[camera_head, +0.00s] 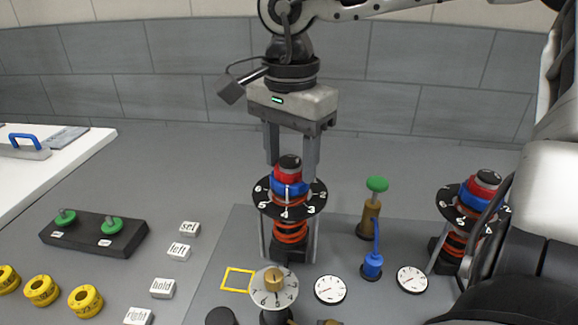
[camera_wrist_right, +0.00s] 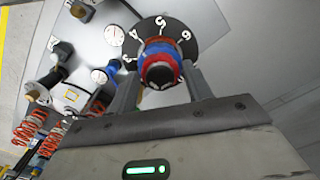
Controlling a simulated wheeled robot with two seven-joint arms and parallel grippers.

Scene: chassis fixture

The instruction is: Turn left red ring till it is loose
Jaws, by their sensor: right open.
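The left red ring (camera_head: 291,174) sits near the top of the middle post, above a blue ring (camera_head: 289,188) and a black numbered dial (camera_head: 264,198), with a dark cap (camera_head: 290,161) on top. My right gripper (camera_head: 291,158) comes down from above, open, with its fingers on either side of the post. The right wrist view shows the red ring (camera_wrist_right: 160,49) between the fingers (camera_wrist_right: 161,74); whether they touch it I cannot tell. My left gripper is not in view.
A similar post with a red ring (camera_head: 485,182) stands at the right, partly hidden. A green-topped plunger (camera_head: 377,184), a blue fitting (camera_head: 372,265) and white gauges (camera_head: 330,289) are nearby. Yellow rings (camera_head: 85,301) and label blocks (camera_head: 163,288) lie at left.

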